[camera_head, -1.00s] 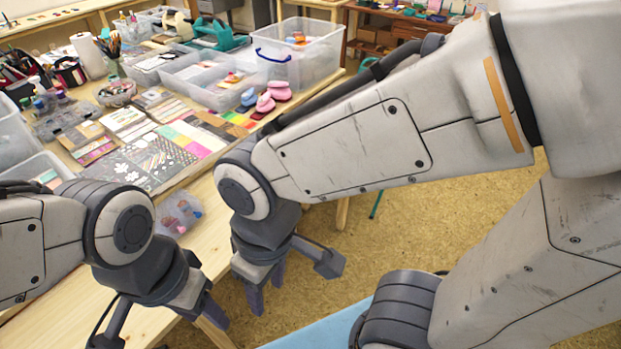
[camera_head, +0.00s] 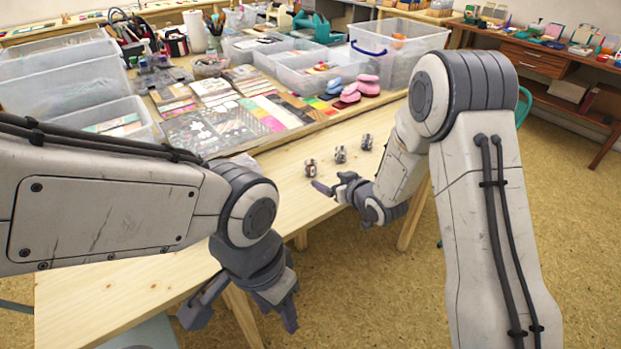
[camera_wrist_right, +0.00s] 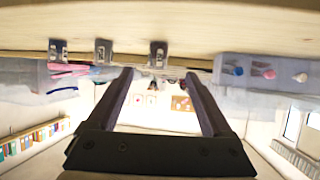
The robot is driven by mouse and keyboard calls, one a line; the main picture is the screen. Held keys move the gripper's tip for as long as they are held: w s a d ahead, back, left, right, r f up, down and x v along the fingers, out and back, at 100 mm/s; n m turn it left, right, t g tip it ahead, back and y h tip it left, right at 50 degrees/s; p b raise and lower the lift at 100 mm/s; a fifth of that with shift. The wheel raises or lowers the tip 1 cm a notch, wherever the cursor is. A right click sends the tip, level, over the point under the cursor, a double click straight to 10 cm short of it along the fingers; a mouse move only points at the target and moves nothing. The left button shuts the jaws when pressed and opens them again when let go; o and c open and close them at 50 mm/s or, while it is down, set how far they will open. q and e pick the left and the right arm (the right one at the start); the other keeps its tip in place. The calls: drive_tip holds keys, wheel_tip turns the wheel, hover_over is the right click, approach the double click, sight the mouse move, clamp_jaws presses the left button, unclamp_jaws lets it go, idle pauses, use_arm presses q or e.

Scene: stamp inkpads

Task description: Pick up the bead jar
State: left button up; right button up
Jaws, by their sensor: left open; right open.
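Three small jars stand in a slanting row on the wooden table: a near jar with reddish contents (camera_head: 310,168), a middle jar (camera_head: 340,154) and a far jar (camera_head: 367,141). They are too small to tell which holds beads. My right gripper (camera_head: 333,183) is open and empty at the table's edge, close to the near jar and apart from it. In the right wrist view, which is upside down, one jar (camera_wrist_right: 158,54) shows ahead, between the open fingers (camera_wrist_right: 157,82). My left gripper (camera_head: 243,312) is open and empty, low in front of the table.
Clear tubs (camera_head: 405,50), pink and blue stamps (camera_head: 352,90), and patterned sheets (camera_head: 235,122) fill the table's back. Stacked clear bins (camera_head: 65,85) stand at the left. The wood (camera_head: 285,185) around the jars is mostly clear.

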sight(314, 174)
drive_tip(key=shift+w+d+f, duration=0.2)
drive_tip(key=shift+w+f, duration=0.15)
drive_tip(key=shift+f, duration=0.2)
drive_tip(key=shift+t, duration=0.3)
drive_tip(key=x, duration=0.5)
drive_tip(key=shift+a+r, duration=0.1)
drive_tip(key=x, duration=0.5)
drive_tip(key=shift+a+f, duration=0.15)
drive_tip(key=shift+f, duration=0.15)
drive_tip(key=shift+s, duration=0.1)
clamp_jaws()
